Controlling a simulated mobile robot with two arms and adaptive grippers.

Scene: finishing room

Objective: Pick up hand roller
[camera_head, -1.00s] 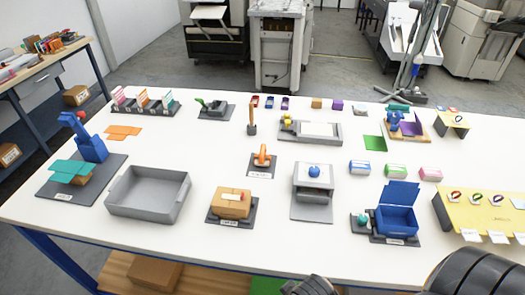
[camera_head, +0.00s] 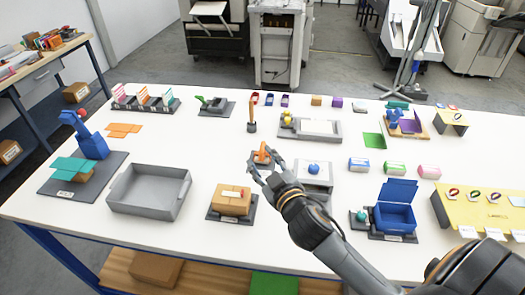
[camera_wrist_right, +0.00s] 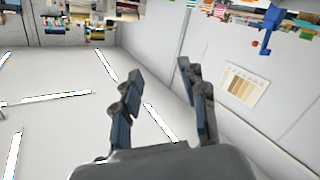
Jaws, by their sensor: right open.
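An orange tool (camera_head: 262,151), which looks like the hand roller, rests on a small dark labelled stand near the middle of the white table. My right gripper (camera_head: 265,162) is open in front of it, its fingertips around or just above the near side of the stand in the picture. I cannot tell whether they touch it. The fingers partly cover the stand. In the right wrist view the open fingers (camera_wrist_right: 158,68) have nothing between them, and the orange tool does not show. My left gripper is not in view.
A grey bin (camera_head: 148,192) and a brown box on a dark base (camera_head: 231,202) stand to the left. A grey unit with a blue knob (camera_head: 314,169) stands close right of my gripper, partly behind my arm. A blue open box (camera_head: 396,216) is further right.

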